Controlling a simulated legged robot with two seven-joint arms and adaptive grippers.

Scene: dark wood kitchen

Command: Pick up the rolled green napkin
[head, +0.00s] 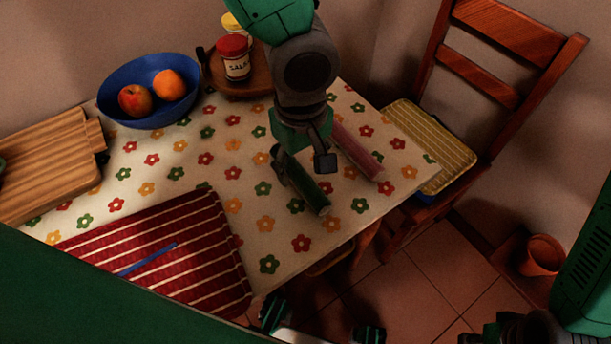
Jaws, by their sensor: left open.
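The rolled green napkin (308,190) lies on the flower-patterned tablecloth, near the table's right front edge. Its near end shows; its far end is hidden under my left gripper. My left gripper (303,164) is open above the far part of the roll. One finger is at the roll's left side and the other is to its right, between it and a rolled red napkin (357,153). I cannot tell whether either finger touches the green roll. Dark parts of mine show at the bottom edge and lower right; I cannot make out the right gripper's jaws there.
The red roll lies close by on the right. A blue bowl (128,88) with fruit, a salt jar (235,64) on a round wooden tray (262,80), a cutting board (45,165) and a red striped mat (215,225) surround clear cloth. A chair (490,75) stands right.

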